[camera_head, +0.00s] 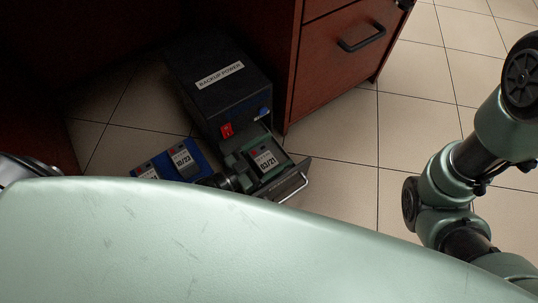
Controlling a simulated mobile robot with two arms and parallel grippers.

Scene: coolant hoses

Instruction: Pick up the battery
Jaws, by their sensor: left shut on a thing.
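A battery (266,161) labelled 03/21 sits in the pulled-out tray (300,172) of the black backup power unit (212,75). My left gripper (240,181) is low at the battery's left side, shut on it; the exact contact is hard to see. The battery seems still within the tray. Most of my left arm is hidden behind my green body. My right arm shows at the right, but its gripper is out of the picture.
A blue holder (200,161) with batteries, one labelled 03/23 (182,160), lies on the floor left of the tray. A red-brown desk with a drawer (345,45) stands over and beside the unit. The tiled floor to the right is clear.

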